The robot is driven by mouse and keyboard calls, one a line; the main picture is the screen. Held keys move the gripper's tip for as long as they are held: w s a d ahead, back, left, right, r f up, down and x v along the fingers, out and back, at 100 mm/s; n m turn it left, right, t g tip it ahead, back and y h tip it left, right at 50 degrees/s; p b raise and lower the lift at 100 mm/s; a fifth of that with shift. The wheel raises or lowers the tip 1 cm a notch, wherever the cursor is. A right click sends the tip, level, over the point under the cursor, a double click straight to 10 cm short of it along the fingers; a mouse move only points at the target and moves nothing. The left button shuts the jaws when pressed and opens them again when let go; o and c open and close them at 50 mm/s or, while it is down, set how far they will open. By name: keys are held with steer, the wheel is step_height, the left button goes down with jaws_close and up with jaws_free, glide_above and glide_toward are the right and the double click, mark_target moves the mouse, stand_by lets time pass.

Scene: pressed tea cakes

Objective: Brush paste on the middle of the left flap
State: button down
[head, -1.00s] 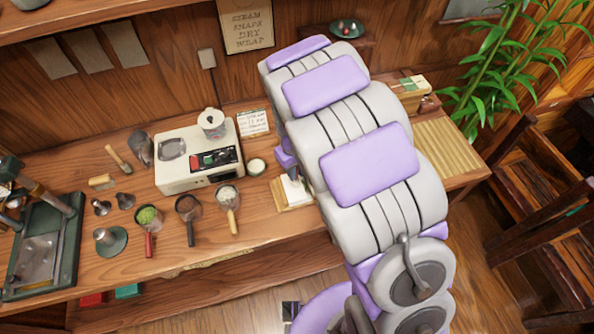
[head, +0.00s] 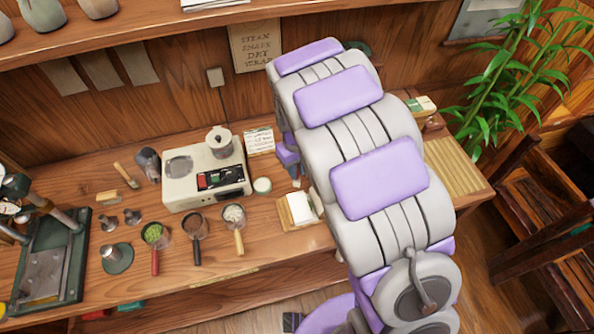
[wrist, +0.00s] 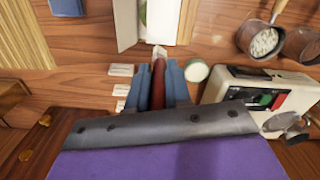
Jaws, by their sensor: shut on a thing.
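My gripper (wrist: 158,85) is shut on a brush (wrist: 158,75) with a red-brown handle and a pale tip. In the head view my gripper (head: 290,160) is partly hidden by my arm, and the brush tip (head: 297,183) shows just behind the wrapper. The white paper wrapper (head: 300,206) lies on a small wooden board (head: 284,212). In the wrist view the wrapper (wrist: 127,22) is cut by the top edge, with something green in its middle. The brush tip is by its near edge; I cannot tell whether they touch. A small dish of white paste (wrist: 196,71) stands beside the brush; it also shows in the head view (head: 262,185).
A cream machine (head: 200,180) with a metal pot stands left of the dish. Several handled scoops (head: 195,228) line the bench front. A green press (head: 55,255) stands at the far left. A slatted mat (head: 455,168) lies right of my arm.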

steer(key=shift+a+r, duration=0.15)
steer(key=shift+r, duration=0.7)
steer(key=shift+r+p, duration=0.3)
steer(key=shift+r, duration=0.05)
